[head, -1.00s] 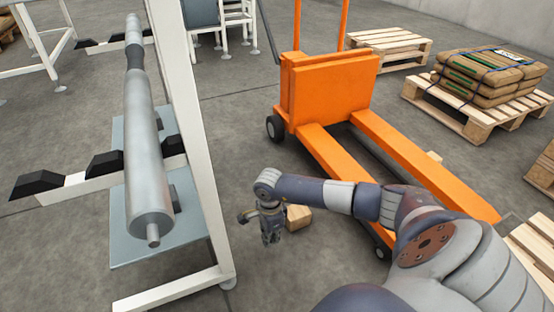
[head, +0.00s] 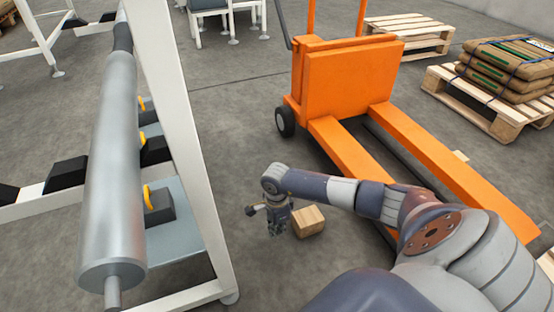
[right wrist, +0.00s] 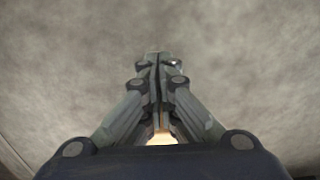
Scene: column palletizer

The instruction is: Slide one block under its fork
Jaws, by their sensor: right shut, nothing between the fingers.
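A small wooden block (head: 309,222) lies on the floor to the left of the pallet truck's near fork (head: 345,150), not under it. A second pale block (head: 460,156) shows partly at the outer side of the far fork (head: 450,176). My right gripper (head: 275,231) points down just left of the first block, shut and empty. In the right wrist view its closed fingers (right wrist: 156,62) are over bare floor, with a pale tan patch showing between the finger links. My right arm hides part of the near fork. My left gripper is not in view.
The orange pallet truck (head: 350,80) stands behind the forks. A white frame (head: 185,140) with a large grey roller (head: 108,170) stands close on the left. A pallet (head: 480,105) with sacks (head: 510,65) is at the right.

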